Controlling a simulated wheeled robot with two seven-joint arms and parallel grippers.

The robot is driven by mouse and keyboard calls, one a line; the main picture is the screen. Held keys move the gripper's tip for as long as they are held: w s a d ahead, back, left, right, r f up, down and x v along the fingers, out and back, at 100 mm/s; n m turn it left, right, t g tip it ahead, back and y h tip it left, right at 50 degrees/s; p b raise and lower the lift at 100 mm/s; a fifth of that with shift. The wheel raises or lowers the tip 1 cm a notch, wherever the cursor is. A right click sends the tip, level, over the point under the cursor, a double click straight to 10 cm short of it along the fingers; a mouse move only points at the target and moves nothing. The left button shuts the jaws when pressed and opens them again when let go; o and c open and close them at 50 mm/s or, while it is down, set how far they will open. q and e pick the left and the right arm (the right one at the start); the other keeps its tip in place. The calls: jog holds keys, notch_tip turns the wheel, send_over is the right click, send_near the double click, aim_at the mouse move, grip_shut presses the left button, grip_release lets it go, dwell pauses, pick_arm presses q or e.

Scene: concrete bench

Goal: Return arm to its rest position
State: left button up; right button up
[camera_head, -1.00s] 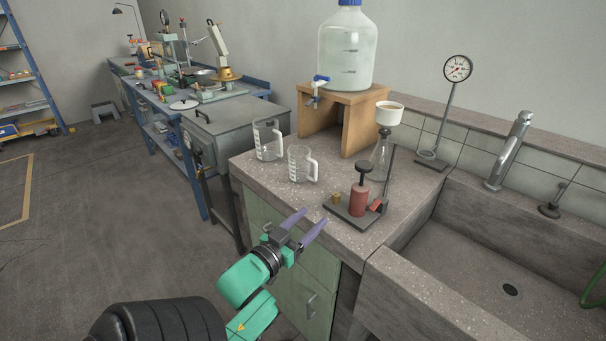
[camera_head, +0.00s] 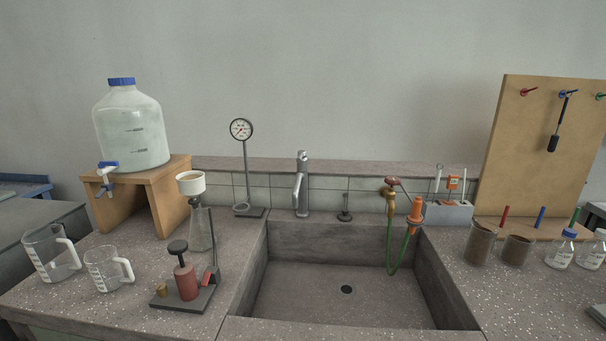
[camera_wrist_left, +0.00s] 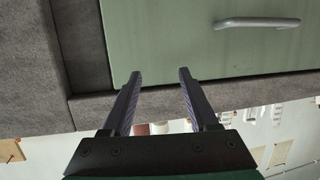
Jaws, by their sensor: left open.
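My left gripper (camera_wrist_left: 159,74) shows in the left wrist view, with its two dark purple fingers apart and nothing between them. It faces a green cabinet front (camera_wrist_left: 160,35) with a grey handle (camera_wrist_left: 257,23). The bench edge (camera_wrist_left: 100,112) shows behind the fingers, with the picture seeming upside down. Neither arm shows in the head view, so the arm's full pose is hidden. My right gripper is in neither view.
The concrete bench holds two measuring jugs (camera_head: 52,254), a red-cylinder stand (camera_head: 187,280), a flask (camera_head: 200,228) and a large bottle (camera_head: 131,130) on a wooden stand (camera_head: 158,199). The sink (camera_head: 300,290) is in the middle. Beakers (camera_head: 480,244) and bottles stand right.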

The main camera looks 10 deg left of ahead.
pick_arm(q)
jog(key=s+d+f+m+g+h+p, duration=0.1)
jog(key=s+d+f+g+p, duration=0.2)
jog(key=f, duration=0.8)
jog(key=s+d+f+g+h+p, duration=0.1)
jog(key=s+d+f+g, duration=0.35)
jog(key=f, duration=0.65)
jog(key=s+d+f+m+g+p, duration=0.1)
jog(key=s+f+m+g, duration=0.1)
jog(key=s+f, duration=0.3)
jog(key=s+d+f+m+g+p, duration=0.1)
jog(key=s+f+g, duration=0.3)
jog(key=s, duration=1)
jog(key=shift+s+d+f+m+h+p, duration=0.15)
jog(key=shift+d+f+m+h+p, duration=0.2)
jog(key=shift+d+f+p, duration=0.25)
